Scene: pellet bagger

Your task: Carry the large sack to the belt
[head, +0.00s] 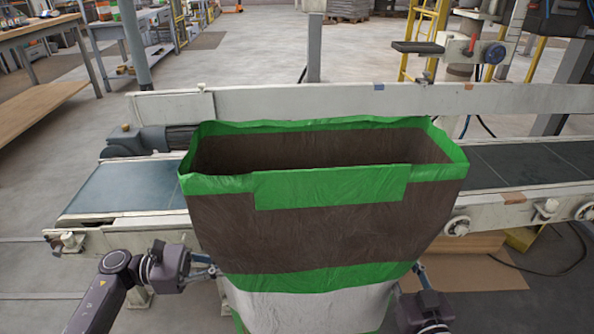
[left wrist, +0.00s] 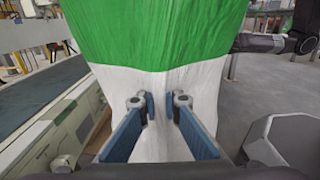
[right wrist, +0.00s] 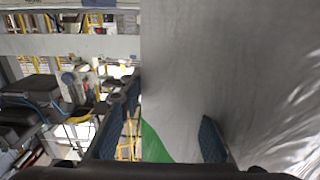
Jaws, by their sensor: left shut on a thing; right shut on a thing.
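The large sack (head: 320,235) is brown, green and white, upright, with its open mouth showing a dark inside. It stands in front of the belt (head: 125,188) and hides the belt's middle. My left gripper (head: 214,271) is at the sack's lower left side; in the left wrist view its fingers (left wrist: 160,112) are shut on a fold of the white part below the green band. My right gripper (head: 418,272) is at the lower right side, partly hidden by the sack; in the right wrist view its fingers (right wrist: 170,125) are shut on the sack's side. The sack's bottom is out of view.
A pale guard rail (head: 300,101) runs behind the belt. A motor (head: 150,140) sits at the belt's left end. A wooden workbench (head: 40,30) is at far left. A brown board (head: 485,268) lies under the belt.

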